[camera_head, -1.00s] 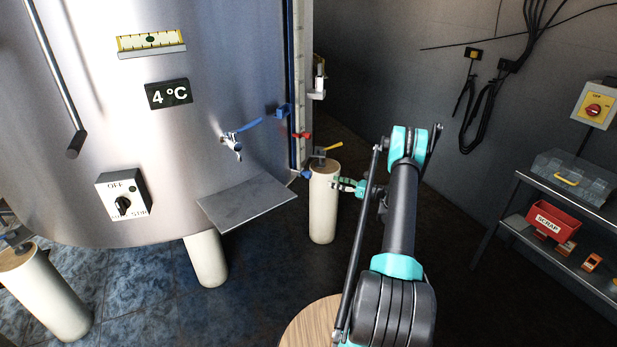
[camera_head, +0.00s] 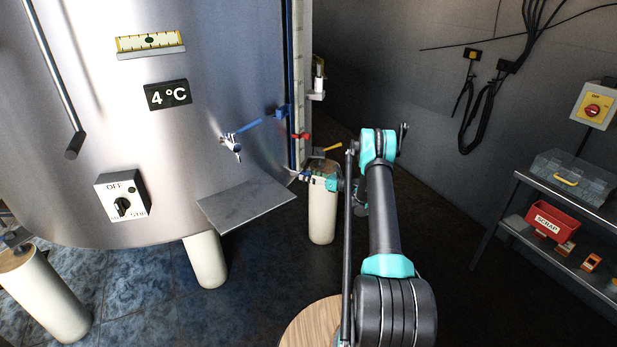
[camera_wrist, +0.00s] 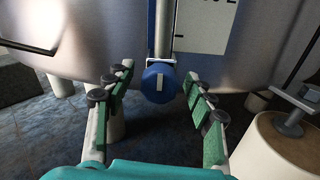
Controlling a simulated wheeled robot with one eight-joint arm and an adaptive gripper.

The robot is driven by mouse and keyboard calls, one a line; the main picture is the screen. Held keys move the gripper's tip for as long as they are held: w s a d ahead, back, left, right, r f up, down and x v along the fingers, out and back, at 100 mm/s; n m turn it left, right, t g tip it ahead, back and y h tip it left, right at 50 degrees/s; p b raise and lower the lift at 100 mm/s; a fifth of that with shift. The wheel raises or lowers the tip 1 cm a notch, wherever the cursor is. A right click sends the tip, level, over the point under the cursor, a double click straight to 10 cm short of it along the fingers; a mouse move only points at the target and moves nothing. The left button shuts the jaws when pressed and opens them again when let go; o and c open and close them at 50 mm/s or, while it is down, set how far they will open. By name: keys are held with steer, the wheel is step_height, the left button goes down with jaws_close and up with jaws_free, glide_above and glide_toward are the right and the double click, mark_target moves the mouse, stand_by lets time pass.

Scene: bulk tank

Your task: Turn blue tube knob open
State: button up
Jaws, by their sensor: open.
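The blue tube knob (camera_wrist: 158,86) is at the bottom of the blue-backed tube (camera_wrist: 163,35) on the tank. It is round, with a pale bar across its face that stands near vertical in the wrist view. My gripper (camera_head: 317,179) is open and empty, with its green-padded fingers to either side of the knob in the wrist view. The knob appears just ahead of the fingertips; I see no contact. In the head view the knob is small and partly hidden at my fingertips.
The steel tank (camera_head: 220,70) carries a blue lever tap (camera_head: 235,140) and a tray shelf (camera_head: 247,203). A pale tank leg (camera_head: 322,215) stands right under my gripper. A shelf rack with a red scrap bin (camera_head: 553,222) stands at the right. The floor between is clear.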

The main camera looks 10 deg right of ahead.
steer(key=shift+c, duration=0.4)
steer(key=c, duration=1.1)
steer(key=shift+n, duration=0.4)
steer(key=n, duration=0.3)
steer(key=shift+n, duration=0.4)
steer(key=n, duration=0.8)
steer(key=shift+n, duration=0.4)
steer(key=n, duration=0.4)
steer(key=shift+h, duration=0.3)
